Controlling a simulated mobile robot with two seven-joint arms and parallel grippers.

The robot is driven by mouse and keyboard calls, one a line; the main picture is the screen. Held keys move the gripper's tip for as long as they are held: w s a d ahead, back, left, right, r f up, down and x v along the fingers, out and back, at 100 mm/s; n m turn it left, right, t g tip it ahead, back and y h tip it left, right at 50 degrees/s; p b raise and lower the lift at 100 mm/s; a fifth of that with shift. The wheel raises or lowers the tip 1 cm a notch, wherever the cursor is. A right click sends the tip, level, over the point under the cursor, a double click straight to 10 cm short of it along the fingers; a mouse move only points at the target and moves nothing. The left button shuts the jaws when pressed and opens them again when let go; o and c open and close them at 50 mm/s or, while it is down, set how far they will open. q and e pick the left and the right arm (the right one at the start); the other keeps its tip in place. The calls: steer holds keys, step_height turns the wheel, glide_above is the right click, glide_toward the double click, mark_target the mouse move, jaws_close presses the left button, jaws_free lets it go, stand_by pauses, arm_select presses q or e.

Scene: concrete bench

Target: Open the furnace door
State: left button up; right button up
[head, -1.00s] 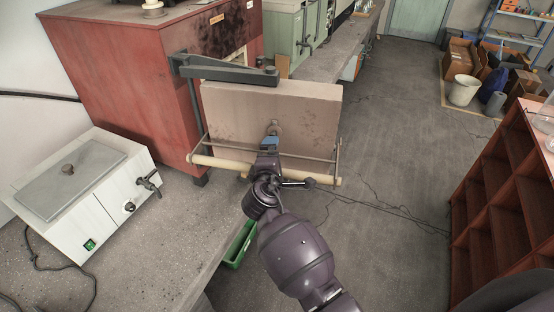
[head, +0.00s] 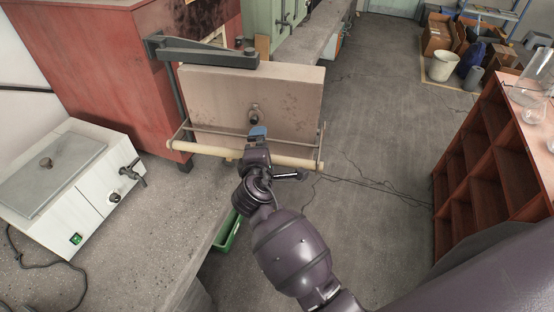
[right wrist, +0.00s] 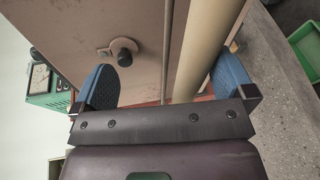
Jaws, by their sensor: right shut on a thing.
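The furnace (head: 95,75) is a red box at the upper left in the head view. Its thick, stained pinkish-beige door (head: 225,95) stands open, swung out from the front on a dark hinge arm (head: 205,55). A pale round handle bar (head: 205,151) runs across the door's outer face on a metal frame. My right gripper (head: 257,138) is shut on this bar near its middle. In the right wrist view the bar (right wrist: 200,50) passes between the blue fingers of the gripper (right wrist: 164,68), with the door (right wrist: 90,25) beyond. My left gripper is out of view.
A white lab bath (head: 75,165) with a tap stands on the concrete bench (head: 135,240) at the left. A green bin (head: 228,235) is on the floor beside the bench. A red-brown shelf (head: 490,150) with glassware stands at the right.

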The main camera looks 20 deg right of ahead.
steer(key=shift+s+d+r, duration=0.2)
steer(key=shift+s+r, duration=0.45)
steer(key=shift+s, duration=0.1)
steer(key=shift+s+d+r, duration=0.2)
steer(key=shift+s+r, duration=0.45)
steer(key=shift+s, duration=0.1)
steer(key=shift+s+d+r, duration=0.1)
steer(key=shift+s+r, duration=0.1)
steer(key=shift+s, duration=0.35)
steer(key=shift+s+r, duration=0.15)
steer(key=shift+s, duration=0.35)
steer(key=c, duration=0.5)
steer(key=shift+s+r, duration=0.2)
steer(key=shift+s, duration=1.25)
